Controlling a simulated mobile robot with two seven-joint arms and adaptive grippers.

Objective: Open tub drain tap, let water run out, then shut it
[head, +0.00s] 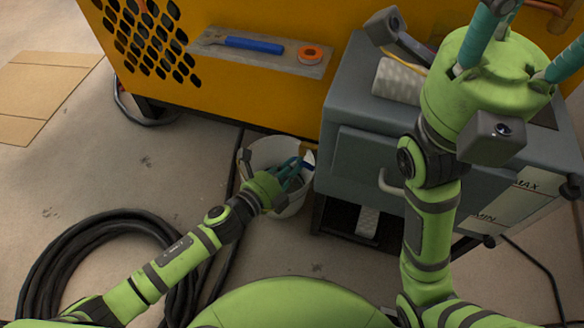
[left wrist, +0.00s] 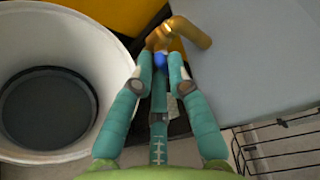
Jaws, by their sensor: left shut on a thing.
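The brass tap (left wrist: 163,38) sticks out at the side of the grey tank (head: 345,155). Its blue handle (left wrist: 161,62) lies between the fingertips of my left gripper (left wrist: 160,80), which is shut on it. No stream is visible. My right gripper (head: 525,40) is held above the tank, its fingers spread, the tips cut off.
An orange machine (head: 225,85) stands behind, with a shelf (head: 215,45) bearing a blue-handled tool and an orange tape roll. A black hose coil (head: 65,250) lies at left. The tank carries a gauge marked MAX and MIN (head: 505,210). A wire rack (left wrist: 285,135) shows at lower right.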

